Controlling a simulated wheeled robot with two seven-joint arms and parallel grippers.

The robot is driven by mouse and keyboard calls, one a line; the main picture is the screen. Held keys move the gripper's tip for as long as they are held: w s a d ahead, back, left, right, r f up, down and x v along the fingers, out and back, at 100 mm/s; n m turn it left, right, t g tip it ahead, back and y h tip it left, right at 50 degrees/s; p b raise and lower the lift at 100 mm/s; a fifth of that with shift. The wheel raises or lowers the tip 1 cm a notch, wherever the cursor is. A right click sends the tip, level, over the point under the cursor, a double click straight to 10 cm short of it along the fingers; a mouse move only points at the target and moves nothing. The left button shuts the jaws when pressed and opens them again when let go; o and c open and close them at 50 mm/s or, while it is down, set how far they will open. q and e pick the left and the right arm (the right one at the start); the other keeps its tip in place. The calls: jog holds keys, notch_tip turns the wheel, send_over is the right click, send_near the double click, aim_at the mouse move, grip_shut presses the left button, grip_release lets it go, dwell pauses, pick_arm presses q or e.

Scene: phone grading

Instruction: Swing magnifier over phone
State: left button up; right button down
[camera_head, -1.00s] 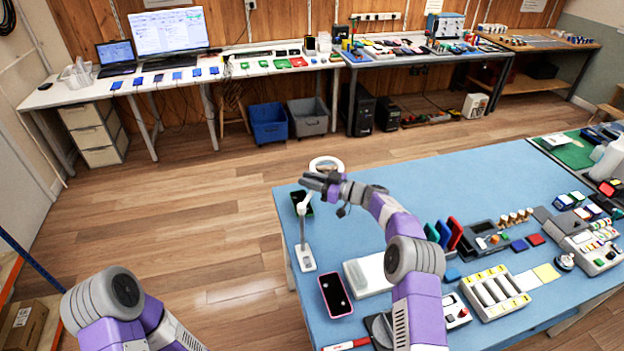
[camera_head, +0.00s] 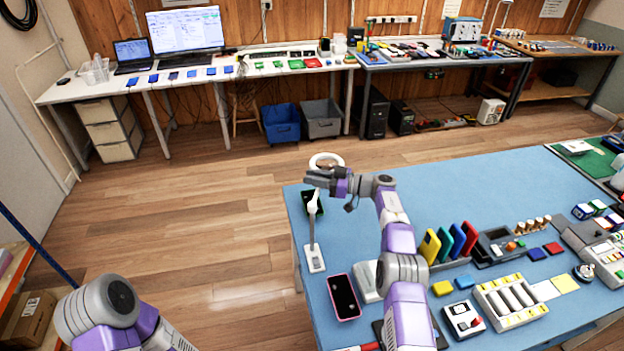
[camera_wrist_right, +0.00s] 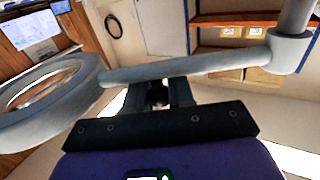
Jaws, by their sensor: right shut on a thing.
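The magnifier's pale ring (camera_head: 326,160) is at the far left corner of the blue table, on an upright post with a white base (camera_head: 314,259). My right gripper (camera_head: 318,180) is at the magnifier just on the near side of the ring. In the right wrist view the ring (camera_wrist_right: 45,100) is at left, and its grey arm (camera_wrist_right: 215,66) crosses in front of my fingers (camera_wrist_right: 160,95), which are shut on it. A dark phone-like thing with green edges (camera_head: 309,204) lies behind the post, partly hidden. A pink-rimmed phone (camera_head: 343,297) lies nearer, right of the base. My left gripper is out of view.
A pale box (camera_head: 366,282) lies beside the pink-rimmed phone, partly behind my right arm. Yellow, blue and red upright pieces (camera_head: 449,243) and a tray of white cylinders (camera_head: 511,300) stand to the right. The table's middle back is clear.

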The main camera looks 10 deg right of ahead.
jog(key=shift+r, duration=0.15)
dwell(0.4)
jog(key=c, duration=1)
grip_release()
jog(key=v, duration=0.7)
jog(key=shift+d+p, duration=0.2)
jog(key=shift+p, duration=0.15)
jog(key=shift+s, duration=0.1)
